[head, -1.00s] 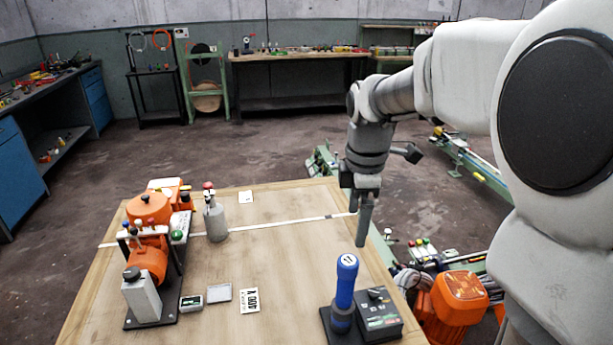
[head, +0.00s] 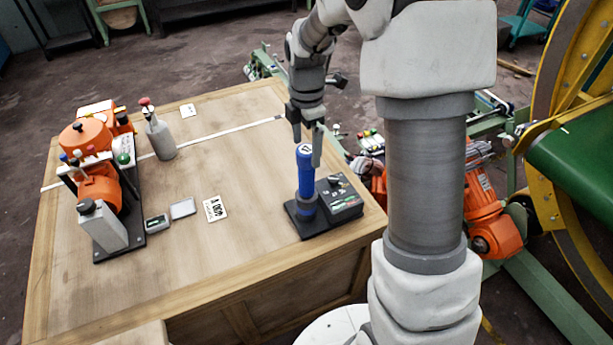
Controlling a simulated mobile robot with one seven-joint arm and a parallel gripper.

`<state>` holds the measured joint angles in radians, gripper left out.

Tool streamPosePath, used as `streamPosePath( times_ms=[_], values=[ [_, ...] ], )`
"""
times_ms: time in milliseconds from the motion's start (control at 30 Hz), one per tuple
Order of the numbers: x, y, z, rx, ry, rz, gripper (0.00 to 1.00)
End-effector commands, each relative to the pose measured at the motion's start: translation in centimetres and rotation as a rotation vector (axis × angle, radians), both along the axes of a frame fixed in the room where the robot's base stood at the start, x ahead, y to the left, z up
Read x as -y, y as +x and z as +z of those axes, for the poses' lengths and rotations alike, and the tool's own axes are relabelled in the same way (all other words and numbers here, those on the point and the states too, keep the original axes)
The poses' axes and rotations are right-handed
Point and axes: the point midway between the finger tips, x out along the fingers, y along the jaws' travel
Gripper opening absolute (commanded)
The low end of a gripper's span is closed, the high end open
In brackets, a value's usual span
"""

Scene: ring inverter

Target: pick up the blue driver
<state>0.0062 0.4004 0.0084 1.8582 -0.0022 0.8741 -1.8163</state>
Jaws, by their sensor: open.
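The blue driver (head: 305,173) stands upright on its black base at the right front of the wooden table. A black control box (head: 339,199) sits beside it on the same base. My gripper (head: 308,145) is open with its fingers pointing down. In the head view its fingertips overlap the top of the driver, one finger on each side in the picture. I cannot tell from this one view whether the fingers are around the driver or behind it, or whether they touch it.
An orange machine (head: 100,185) on a black plate stands at the table's left. A grey bottle (head: 160,138) with a red top stands behind it. A label card (head: 215,208) and small trays lie mid-table. A white line crosses the table (head: 240,255), whose front is bare.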

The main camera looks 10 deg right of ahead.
Motion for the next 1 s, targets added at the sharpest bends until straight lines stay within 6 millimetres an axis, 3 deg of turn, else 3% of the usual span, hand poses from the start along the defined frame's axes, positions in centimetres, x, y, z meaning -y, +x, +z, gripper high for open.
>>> streamPosePath(
  times_ms=[100,267,600,867,900,1000],
  values=[
    [-0.1,0.0,-1.6,-0.001,0.001,0.001,0.97],
    [-0.1,0.0,-2.5,-0.001,0.001,0.001,0.97],
    [0.0,0.1,-7.0,-0.002,0.000,0.000,0.97],
    [0.0,0.1,-7.3,0.001,0.001,0.000,0.97],
    [0.0,0.1,-7.3,0.001,0.001,0.000,0.95],
    [0.0,0.1,-7.3,0.001,0.001,0.000,0.77]
  ],
)
